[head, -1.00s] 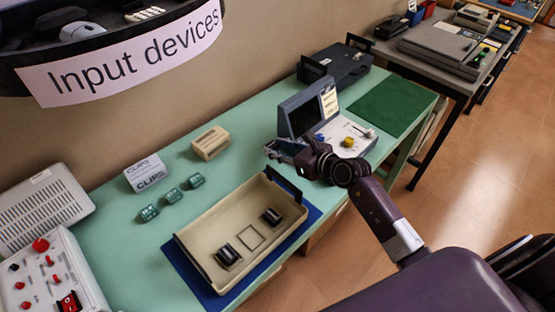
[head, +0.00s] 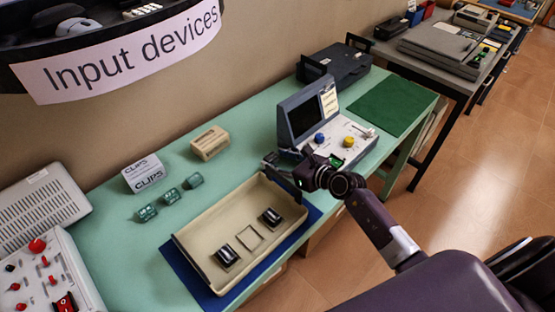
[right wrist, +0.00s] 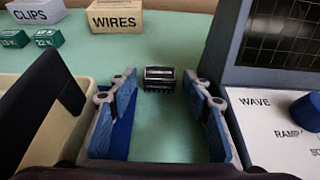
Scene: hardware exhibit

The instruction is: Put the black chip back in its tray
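My right gripper (right wrist: 159,82) is open, one blue-padded finger on each side of the chip, with a gap on both sides. In the head view my right gripper (head: 284,170) is at the tray's far right corner, and I cannot make out this chip there. The beige tray (head: 205,272) lies on a blue mat and holds two black chips (head: 227,256) (head: 270,216), with an empty square outline (head: 249,237) between them. My left gripper is not in view.
The tray's raised black handle (right wrist: 68,85) stands close left of my right gripper. A grey-blue device with a screen and knobs (head: 349,140) is close on the right. The clips box (head: 143,174), wires box (head: 210,143) and small green blocks (head: 170,196) stand behind the tray.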

